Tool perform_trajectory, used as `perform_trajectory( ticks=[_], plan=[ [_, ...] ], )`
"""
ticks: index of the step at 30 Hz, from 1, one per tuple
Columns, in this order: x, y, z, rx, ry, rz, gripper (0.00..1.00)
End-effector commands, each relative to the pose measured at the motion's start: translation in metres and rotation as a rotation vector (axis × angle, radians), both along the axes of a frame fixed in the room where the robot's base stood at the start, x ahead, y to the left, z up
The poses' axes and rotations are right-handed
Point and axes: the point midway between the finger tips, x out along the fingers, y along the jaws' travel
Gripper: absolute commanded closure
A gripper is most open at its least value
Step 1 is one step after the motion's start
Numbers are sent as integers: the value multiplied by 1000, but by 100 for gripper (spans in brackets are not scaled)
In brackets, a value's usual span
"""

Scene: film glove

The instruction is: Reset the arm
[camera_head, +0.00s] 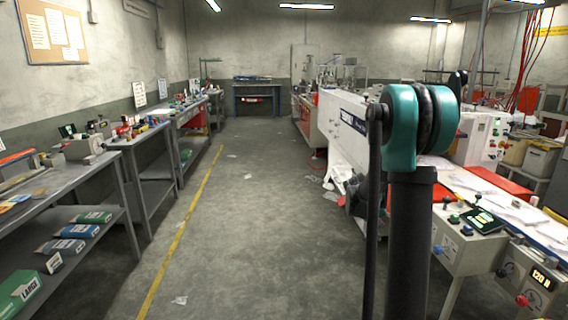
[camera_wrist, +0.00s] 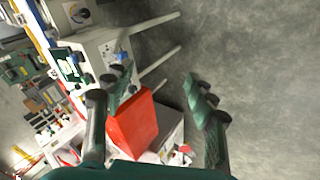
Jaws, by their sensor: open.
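My arm (camera_head: 411,200) stands upright in the right half of the head view, with a dark link and a teal joint at its top. My gripper (camera_wrist: 160,90) shows in the wrist view with its two dark, green-tipped fingers spread apart. It is open and nothing is held between the fingers. A red box-shaped thing (camera_wrist: 130,122) appears behind the gap between them; I cannot tell its distance. The gripper is not visible in the head view.
Grey workbenches (camera_head: 128,140) with tools and boxes line the left wall. A long white machine (camera_head: 345,130) with control boxes (camera_head: 470,240) runs along the right, close to my arm. The concrete aisle (camera_head: 255,200) between is mostly clear, with scraps and a yellow floor line (camera_head: 183,225).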

Motion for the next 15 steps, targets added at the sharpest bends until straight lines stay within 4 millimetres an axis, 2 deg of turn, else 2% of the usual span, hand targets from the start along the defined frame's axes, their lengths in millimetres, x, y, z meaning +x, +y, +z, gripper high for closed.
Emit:
perform_trajectory(
  ticks=[1, 7, 15],
  plan=[
    [-16, 12, 4, 29, -6, 20, 44],
    [-76, 57, 9, 156, -33, 97, 44],
    [-162, 116, 2, 325, -79, 198, 44]
  ],
)
